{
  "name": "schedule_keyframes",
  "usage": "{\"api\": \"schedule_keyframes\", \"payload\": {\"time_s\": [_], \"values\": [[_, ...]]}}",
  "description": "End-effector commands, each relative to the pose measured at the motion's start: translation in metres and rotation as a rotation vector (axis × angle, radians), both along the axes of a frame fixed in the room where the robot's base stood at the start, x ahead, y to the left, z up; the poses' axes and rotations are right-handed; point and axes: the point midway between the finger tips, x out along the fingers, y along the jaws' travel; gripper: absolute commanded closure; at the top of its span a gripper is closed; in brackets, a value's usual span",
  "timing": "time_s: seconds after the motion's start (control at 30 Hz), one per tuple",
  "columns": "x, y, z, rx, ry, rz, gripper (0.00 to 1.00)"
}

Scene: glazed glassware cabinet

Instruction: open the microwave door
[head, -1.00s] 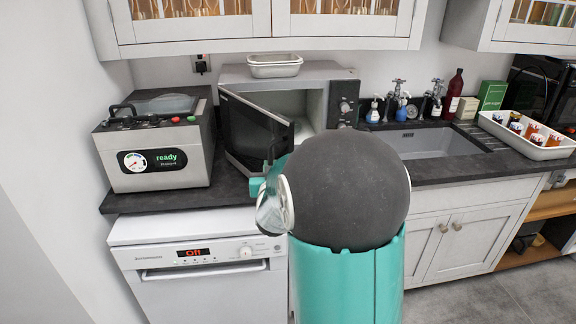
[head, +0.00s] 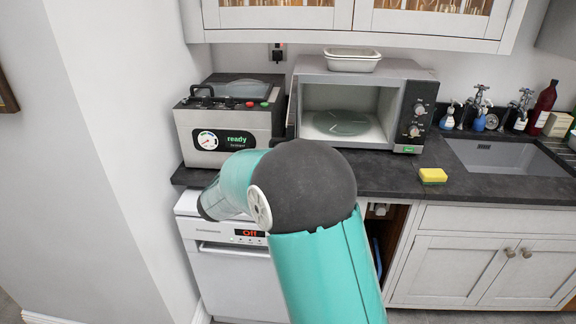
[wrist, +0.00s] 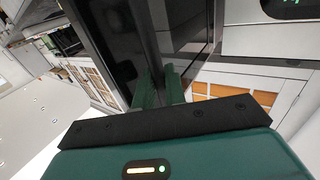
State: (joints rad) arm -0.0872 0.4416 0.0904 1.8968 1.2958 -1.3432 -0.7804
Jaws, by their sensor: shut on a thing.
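The microwave (head: 420,112) stands on the dark counter with its door swung wide to the left. Its lit cavity and glass turntable (head: 341,123) are in plain view. In the head view the door (head: 292,112) shows nearly edge-on, as a thin dark strip beside the cavity. In the wrist view the door is a dark glossy panel (wrist: 112,35) rising from my gripper. My gripper (wrist: 160,88) has its two green fingers closed on the door's edge or handle; which of these I cannot tell. My own arm hides the gripper in the head view.
A grey appliance reading "ready" (head: 228,130) stands close to the door's left. A white dishwasher (head: 235,262) is below. A white dish (head: 352,62) rests on the microwave. A yellow sponge (head: 433,175) lies near the sink (head: 500,157). Wall cabinets hang above.

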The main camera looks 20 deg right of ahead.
Motion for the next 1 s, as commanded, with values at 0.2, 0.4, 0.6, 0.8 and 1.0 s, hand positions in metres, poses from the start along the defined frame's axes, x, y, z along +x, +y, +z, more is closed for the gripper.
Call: {"api": "schedule_keyframes", "payload": {"time_s": [0.2,0.4,0.6,0.8,1.0], "values": [[0.0072,0.0078,0.0018,-0.002,-0.004,-0.036,1.0],[0.008,0.008,0.0026,-0.004,-0.005,-0.043,1.0],[0.0081,0.0074,0.0031,-0.005,-0.006,-0.042,1.0],[0.0077,0.0085,0.0021,-0.003,-0.004,-0.041,0.71],[0.0075,0.0094,0.0014,-0.002,-0.003,-0.04,0.71]]}}
